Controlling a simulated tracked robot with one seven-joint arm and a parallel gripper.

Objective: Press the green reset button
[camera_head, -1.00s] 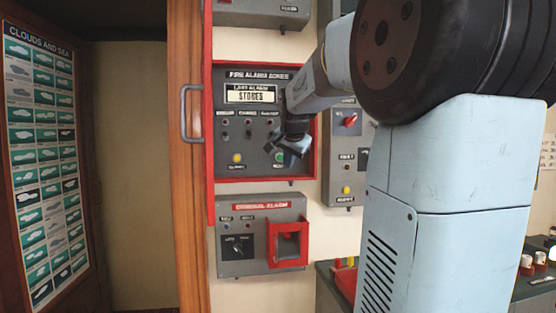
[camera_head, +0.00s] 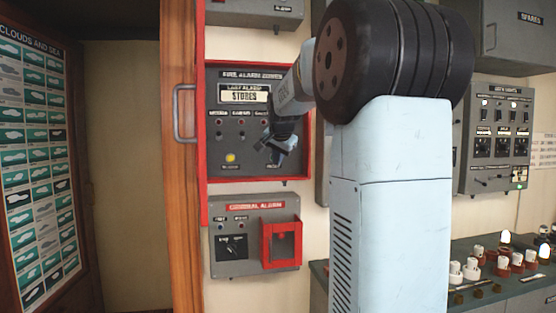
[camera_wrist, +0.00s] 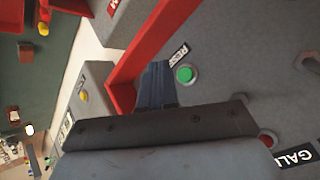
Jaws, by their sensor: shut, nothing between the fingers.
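The green reset button (camera_wrist: 186,74) shows as a round green cap in a pale ring on the grey fire alarm panel in the wrist view. A small label (camera_wrist: 180,53) lies beside it, near the panel's red frame. My gripper (camera_wrist: 157,72) is shut and empty. In the wrist view its fingertips lie just left of the button; contact cannot be told. In the head view, my gripper (camera_head: 276,154) is at the lower right of the fire alarm panel (camera_head: 246,133) and hides the green button.
A red frame (camera_head: 250,183) edges the panel, with a handle (camera_head: 178,115) at its left. A yellow button (camera_head: 231,158) sits lower left on the panel. The general alarm box (camera_head: 232,266) with a red guard (camera_head: 266,250) hangs below. A console (camera_head: 500,285) stands at right.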

